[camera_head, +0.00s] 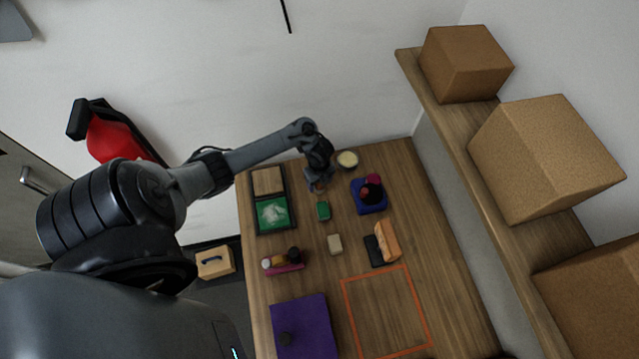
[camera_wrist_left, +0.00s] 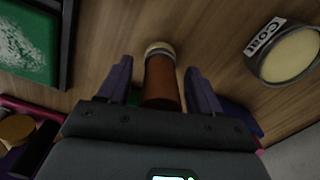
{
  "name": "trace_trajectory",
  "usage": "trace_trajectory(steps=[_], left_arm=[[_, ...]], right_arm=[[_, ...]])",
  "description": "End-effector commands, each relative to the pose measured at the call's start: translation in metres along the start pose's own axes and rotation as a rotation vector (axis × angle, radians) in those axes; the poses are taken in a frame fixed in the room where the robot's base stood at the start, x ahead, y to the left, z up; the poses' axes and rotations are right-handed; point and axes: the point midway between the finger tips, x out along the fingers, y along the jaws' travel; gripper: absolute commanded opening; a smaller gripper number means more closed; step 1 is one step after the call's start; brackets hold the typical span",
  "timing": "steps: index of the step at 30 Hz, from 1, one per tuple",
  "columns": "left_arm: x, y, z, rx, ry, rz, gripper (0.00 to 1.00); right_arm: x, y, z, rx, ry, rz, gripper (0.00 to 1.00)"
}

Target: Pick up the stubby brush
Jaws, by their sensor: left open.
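A short brown cylinder with a pale end, which looks like the stubby brush (camera_wrist_left: 162,82), shows in the left wrist view between the two fingers of my left gripper (camera_wrist_left: 160,92). A gap shows on either side of it, and the jaws are open. The lower part of the brush is hidden behind the gripper body. In the head view my left gripper (camera_head: 318,182) is low over the back of the table, left of the cream-topped round tub (camera_head: 347,159). The brush is mostly hidden there. My right gripper is not in view.
A dark tray with a green panel (camera_head: 272,213) lies to the left. A green block (camera_head: 323,211) is just in front of the gripper. A blue holder (camera_head: 367,203) stands to the right. An orange square outline (camera_head: 388,268) marks empty table at the front.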

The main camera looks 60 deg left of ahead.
Motion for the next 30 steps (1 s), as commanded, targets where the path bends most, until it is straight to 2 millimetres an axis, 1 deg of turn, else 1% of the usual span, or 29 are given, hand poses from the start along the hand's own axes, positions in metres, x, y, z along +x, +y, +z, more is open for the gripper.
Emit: trace_trajectory(steps=[4,15,16,22,25,28,30], left_arm=[[0.0,0.0,0.0,0.0,0.0,0.0,0.65],[-0.001,0.0,0.0,0.001,0.0,0.0,0.08],[-0.001,0.0,0.0,0.001,0.0,0.0,0.04],[-0.001,0.0,0.0,0.001,0.0,0.0,0.04],[-0.005,-0.001,0.0,0.002,0.0,-0.001,0.04],[-0.014,-0.001,0.0,0.002,0.0,-0.002,0.04],[-0.025,-0.001,0.001,0.003,-0.001,-0.003,0.04]], right_arm=[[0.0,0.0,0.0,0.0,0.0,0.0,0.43],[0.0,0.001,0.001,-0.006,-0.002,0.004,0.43],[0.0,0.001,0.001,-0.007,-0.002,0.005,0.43],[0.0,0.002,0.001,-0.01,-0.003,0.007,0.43],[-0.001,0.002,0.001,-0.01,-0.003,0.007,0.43],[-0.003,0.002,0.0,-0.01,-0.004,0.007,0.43],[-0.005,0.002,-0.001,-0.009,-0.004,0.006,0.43]])
